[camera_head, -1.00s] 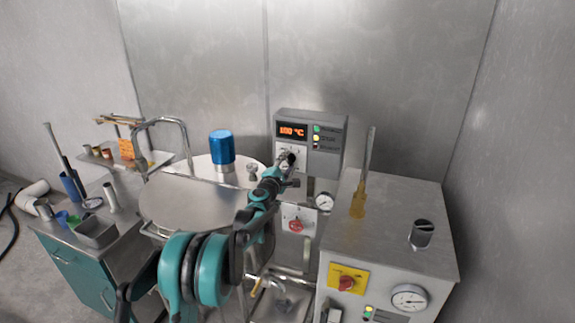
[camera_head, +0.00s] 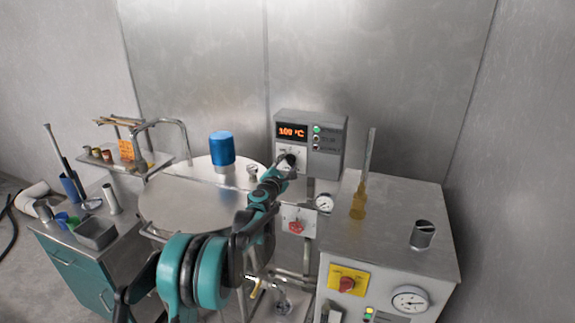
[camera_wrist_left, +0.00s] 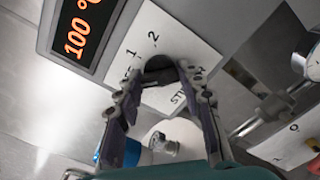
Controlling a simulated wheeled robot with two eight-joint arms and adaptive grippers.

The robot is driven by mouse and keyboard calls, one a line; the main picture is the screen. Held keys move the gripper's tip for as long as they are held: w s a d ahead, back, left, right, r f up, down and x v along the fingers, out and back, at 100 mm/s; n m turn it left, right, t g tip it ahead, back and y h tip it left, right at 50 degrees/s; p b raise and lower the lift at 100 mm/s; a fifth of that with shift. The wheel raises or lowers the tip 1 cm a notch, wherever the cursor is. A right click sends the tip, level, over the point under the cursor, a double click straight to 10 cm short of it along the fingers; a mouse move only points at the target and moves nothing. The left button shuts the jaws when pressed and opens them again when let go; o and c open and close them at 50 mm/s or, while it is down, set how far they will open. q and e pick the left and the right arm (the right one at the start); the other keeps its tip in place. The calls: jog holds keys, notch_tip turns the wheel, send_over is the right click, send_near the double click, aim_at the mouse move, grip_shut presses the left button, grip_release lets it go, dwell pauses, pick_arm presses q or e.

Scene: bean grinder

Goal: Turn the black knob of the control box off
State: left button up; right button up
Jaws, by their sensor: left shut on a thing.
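The grey control box (camera_head: 327,150) stands behind the round tank, with an orange display (camera_head: 292,131) that reads 100 °C in the wrist view. Its top lamp (camera_head: 317,129) glows green and the lamps below look dark. The black knob (camera_wrist_left: 158,65) sits on a white plate (camera_wrist_left: 187,41) marked 1, 2 and a partly covered word starting "ST". My left gripper (camera_head: 286,168) reaches the box front. Its two fingers (camera_wrist_left: 163,88) are shut on the knob, one on each side. The fingers hide part of the knob, so its exact pointer setting is unclear. My right gripper is not in view.
A round steel tank lid (camera_head: 185,207) with a blue cap (camera_head: 222,148) lies left of my arm. A red valve wheel (camera_head: 296,227) and a gauge (camera_head: 324,203) are below the box. A grey cabinet (camera_head: 385,235) stands at right.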

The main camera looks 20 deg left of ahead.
pick_arm(q)
jog(key=o, duration=1.2)
jog(key=shift+c, duration=0.2)
jog(key=s, duration=1.2)
jog(key=shift+a, duration=0.2)
